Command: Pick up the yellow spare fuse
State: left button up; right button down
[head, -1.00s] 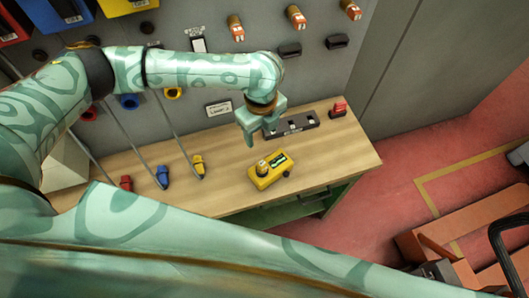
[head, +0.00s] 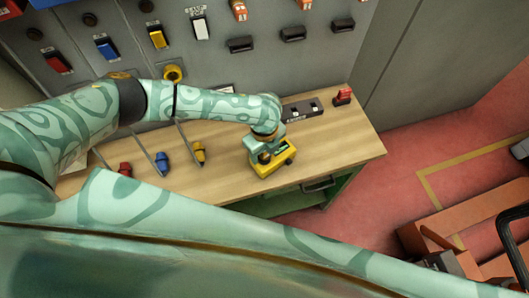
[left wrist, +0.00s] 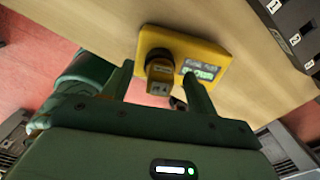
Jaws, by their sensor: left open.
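The yellow spare fuse (left wrist: 160,82), stubby with a dark collar, stands up from a yellow holder block (left wrist: 207,50) with a small label. In the head view the yellow block (head: 277,168) sits near the bench's front edge, and the fuse is largely hidden by my gripper. My left gripper (left wrist: 160,90) is open. In the left wrist view its two fingers lie to either side of the fuse, with gaps showing; I cannot tell exact depth. The same gripper shows over the block in the head view (head: 264,150). My right gripper is not in view.
Red (head: 125,169), blue (head: 162,163) and yellow (head: 198,153) cable plugs lie left on the wooden bench (head: 225,180). A dark slotted strip (head: 303,109) and a red item (head: 343,96) stand behind to the right. A grey panel with switches rises behind.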

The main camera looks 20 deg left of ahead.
pick_arm(q)
jog(key=c, duration=1.1)
jog(key=shift+o, duration=0.2)
